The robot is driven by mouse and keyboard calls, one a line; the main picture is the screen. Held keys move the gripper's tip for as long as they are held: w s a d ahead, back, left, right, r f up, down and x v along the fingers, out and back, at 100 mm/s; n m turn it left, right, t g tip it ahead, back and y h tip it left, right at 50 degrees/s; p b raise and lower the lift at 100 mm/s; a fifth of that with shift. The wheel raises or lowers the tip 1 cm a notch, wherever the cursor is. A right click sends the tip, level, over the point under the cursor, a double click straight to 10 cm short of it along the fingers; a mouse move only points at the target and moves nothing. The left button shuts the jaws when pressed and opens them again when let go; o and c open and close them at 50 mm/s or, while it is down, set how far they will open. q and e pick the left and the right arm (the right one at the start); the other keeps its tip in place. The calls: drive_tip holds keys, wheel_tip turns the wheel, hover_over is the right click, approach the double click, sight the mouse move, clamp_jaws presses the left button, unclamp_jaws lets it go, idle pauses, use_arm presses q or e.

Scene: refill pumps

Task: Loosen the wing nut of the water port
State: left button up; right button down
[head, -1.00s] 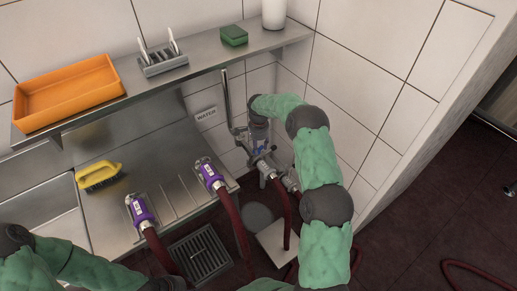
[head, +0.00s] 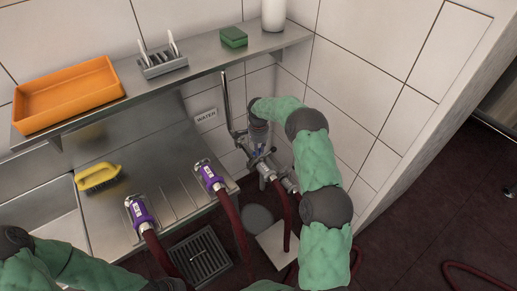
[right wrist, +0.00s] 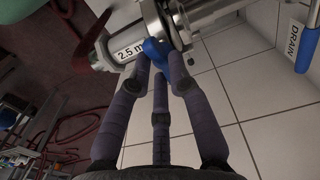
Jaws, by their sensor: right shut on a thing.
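The blue wing nut (right wrist: 154,50) shows in the right wrist view against a silver metal coupling. My right gripper (right wrist: 160,62) is shut on it, with the fingertips around its blue wings; they partly hide it. In the head view my right gripper (head: 259,143) points down at the metal water port (head: 266,168) below the WATER sign (head: 206,115). The nut itself is too small and covered to make out there. My left gripper is out of view; only parts of its arm show at the lower left.
A hose labelled 2.5 m (right wrist: 130,49) sits by the nut. A DRAIN sign (right wrist: 294,38) is on the tiled wall. Two purple-collared hoses (head: 139,212) rest on the steel counter. The shelf (head: 200,70) above carries an orange tray (head: 68,94), a rack and a green sponge.

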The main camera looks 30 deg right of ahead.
drive_tip(key=n+p, duration=0.1)
drive_tip(key=n, duration=0.7)
drive_tip(key=shift+w+p, duration=0.1)
drive_tip(key=shift+p, duration=0.2)
drive_tip(key=n, duration=0.4)
drive_tip(key=shift+w+d+n, duration=0.1)
drive_tip(key=shift+n, duration=0.2)
drive_tip(key=n+p, duration=0.1)
drive_tip(key=n, duration=0.8)
drive_tip(key=shift+w, duration=0.1)
drive_tip(key=n, duration=0.4)
drive_tip(key=shift+w+n, duration=0.1)
drive_tip(key=shift+n, duration=0.2)
drive_tip(key=n, duration=0.4)
drive_tip(key=shift+p, duration=0.3)
drive_tip(key=shift+a+n, duration=0.2)
drive_tip(key=shift+n, duration=2)
